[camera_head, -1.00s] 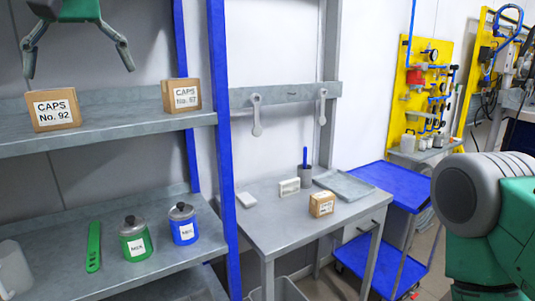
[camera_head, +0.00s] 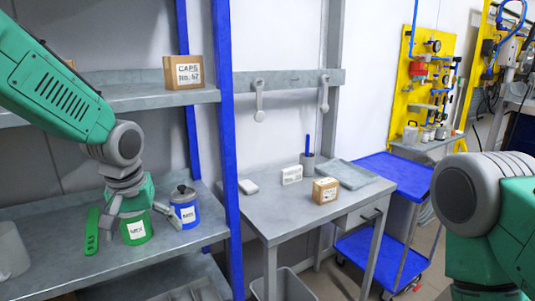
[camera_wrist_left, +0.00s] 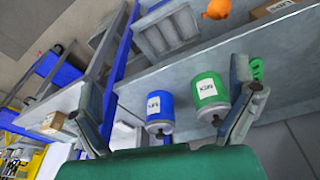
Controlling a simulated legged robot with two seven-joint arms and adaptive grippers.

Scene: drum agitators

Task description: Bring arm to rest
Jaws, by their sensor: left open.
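My left gripper (camera_head: 140,222) is open over the lower shelf, pointing down at the green can (camera_head: 136,231), and hides the can's top. The blue can (camera_head: 185,208) stands upright just right of it, near the right finger. In the left wrist view my open gripper (camera_wrist_left: 165,78) has the blue can (camera_wrist_left: 170,110) and the green can (camera_wrist_left: 208,92) in sight between its fingers. I cannot tell whether a finger touches either can. Of my right arm only upper links show at the right edge; its gripper is out of view.
A green flat tool (camera_head: 92,232) lies left of the green can. The box CAPS No. 57 (camera_head: 184,72) sits on the upper shelf (camera_head: 130,96). A blue post (camera_head: 222,150) stands right of the shelves. The grey table (camera_head: 275,215) holds a small cardboard box (camera_head: 326,190).

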